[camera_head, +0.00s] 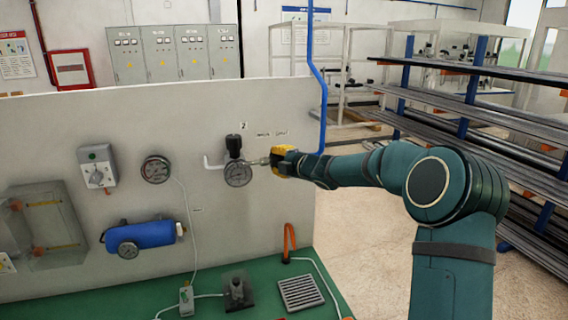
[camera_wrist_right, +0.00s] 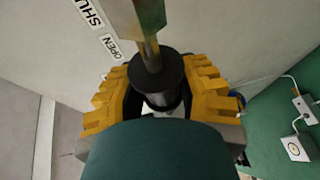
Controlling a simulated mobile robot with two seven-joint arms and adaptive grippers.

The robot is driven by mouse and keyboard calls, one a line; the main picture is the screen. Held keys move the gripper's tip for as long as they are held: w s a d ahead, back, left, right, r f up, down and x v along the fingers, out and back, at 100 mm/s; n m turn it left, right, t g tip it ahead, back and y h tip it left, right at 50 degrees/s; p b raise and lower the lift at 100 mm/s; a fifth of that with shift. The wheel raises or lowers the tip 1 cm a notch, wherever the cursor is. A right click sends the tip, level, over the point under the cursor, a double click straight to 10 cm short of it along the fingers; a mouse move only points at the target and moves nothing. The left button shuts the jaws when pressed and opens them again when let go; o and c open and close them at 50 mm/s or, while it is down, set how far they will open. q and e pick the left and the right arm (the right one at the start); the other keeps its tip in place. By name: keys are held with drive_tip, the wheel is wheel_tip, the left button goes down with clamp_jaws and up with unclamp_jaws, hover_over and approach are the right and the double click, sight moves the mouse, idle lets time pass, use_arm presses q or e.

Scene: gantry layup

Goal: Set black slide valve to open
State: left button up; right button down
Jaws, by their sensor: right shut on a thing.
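The valve sits on the pale panel, with a metal body (camera_head: 259,161) beside a round gauge (camera_head: 238,174). In the right wrist view its black slide sleeve (camera_wrist_right: 163,82) is on a metal rod, between the yellow fingers of my right gripper (camera_wrist_right: 160,88). The gripper (camera_head: 275,161) is shut on the sleeve, at the valve's right end in the head view. The wall labels OPEN (camera_wrist_right: 111,46) and SHUT (camera_wrist_right: 87,12) show; the sleeve is nearer OPEN. The head view hides the sleeve behind the fingers. My left gripper is not in view.
A black knob (camera_head: 233,143) stands above the gauge. A blue pipe (camera_head: 322,95) runs down near my right wrist. A blue cylinder (camera_head: 141,235) and another gauge (camera_head: 156,169) are left. An orange hook (camera_head: 288,240) and a grate (camera_head: 300,292) are below.

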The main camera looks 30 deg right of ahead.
drive_tip(key=c, duration=1)
unclamp_jaws()
drive_tip(key=shift+a, duration=0.25)
drive_tip(key=o, duration=0.4)
drive_tip(key=shift+w+a, duration=0.15)
drive_tip(key=shift+a, duration=0.05)
drive_tip(key=shift+s+d, duration=0.2)
drive_tip(key=shift+d, duration=0.1)
drive_tip(key=shift+s+r, duration=0.1)
drive_tip(key=shift+s, duration=0.15)
drive_tip(key=v, duration=1.1)
drive_tip(key=shift+s, duration=0.15)
